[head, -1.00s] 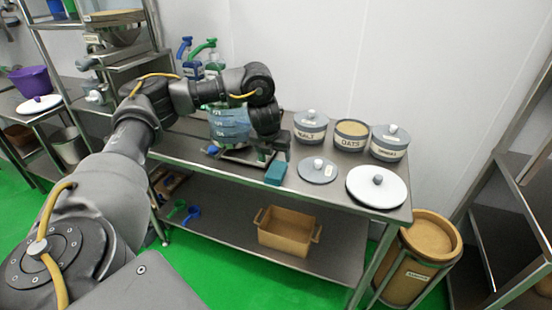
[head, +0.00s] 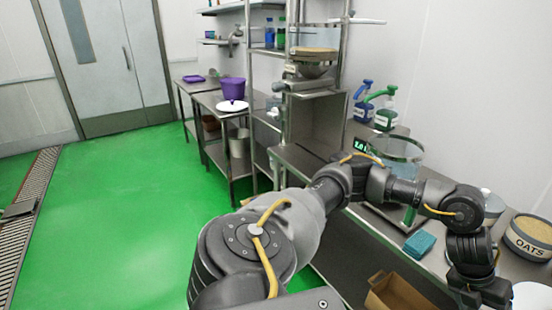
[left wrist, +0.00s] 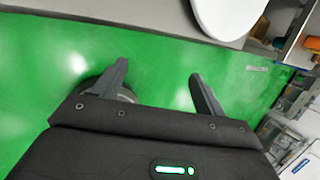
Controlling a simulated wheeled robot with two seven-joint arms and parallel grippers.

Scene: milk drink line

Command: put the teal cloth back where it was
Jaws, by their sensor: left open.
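The teal cloth (head: 420,244) is a small folded block lying on the steel worktable (head: 343,219), near its front edge in the head view. My left arm reaches across the table from the left. Its wrist end hangs to the right of the cloth, apart from it, and its fingertips are not clear in the head view. In the left wrist view my left gripper (left wrist: 158,80) is open and empty, with green floor behind the fingers. The cloth does not show there. My right gripper is in neither view.
A scale with a glass vessel (head: 396,155) stands behind the cloth, with spray bottles (head: 384,115) at the back. An oats canister (head: 531,236) and a white lid (head: 535,296) are at the right. A brown bin (head: 393,293) sits below. Open green floor lies left.

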